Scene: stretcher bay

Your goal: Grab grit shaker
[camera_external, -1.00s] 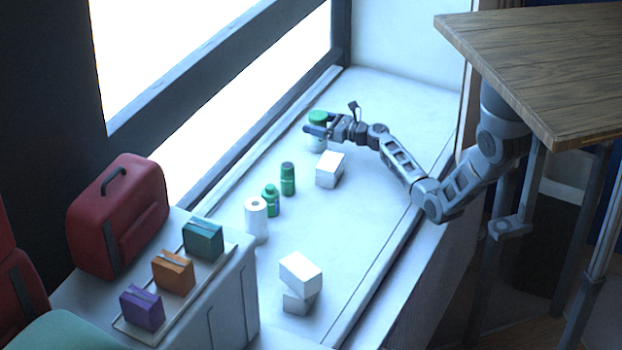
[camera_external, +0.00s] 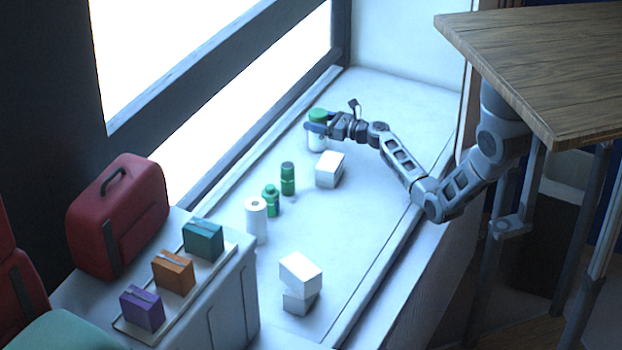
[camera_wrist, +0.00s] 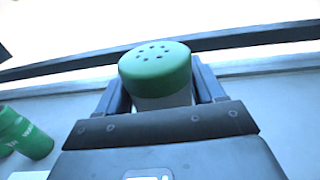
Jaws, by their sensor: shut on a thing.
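The grit shaker (camera_external: 318,115) has a green lid with several holes and a pale body. It stands upright on the white counter near the window, at the far end of the row of items. In the wrist view the shaker (camera_wrist: 155,72) sits between the two fingers, lid up. My gripper (camera_external: 316,129) is shut on its body just below the lid; the fingers also show in the wrist view (camera_wrist: 160,92). The lower body is partly hidden by the gripper.
Green bottles (camera_external: 288,178), a white roll (camera_external: 256,218) and white boxes (camera_external: 329,169) stand nearer on the counter. A green bottle (camera_wrist: 30,138) shows left in the wrist view. The window frame runs behind the shaker. A wooden table (camera_external: 550,70) is at right.

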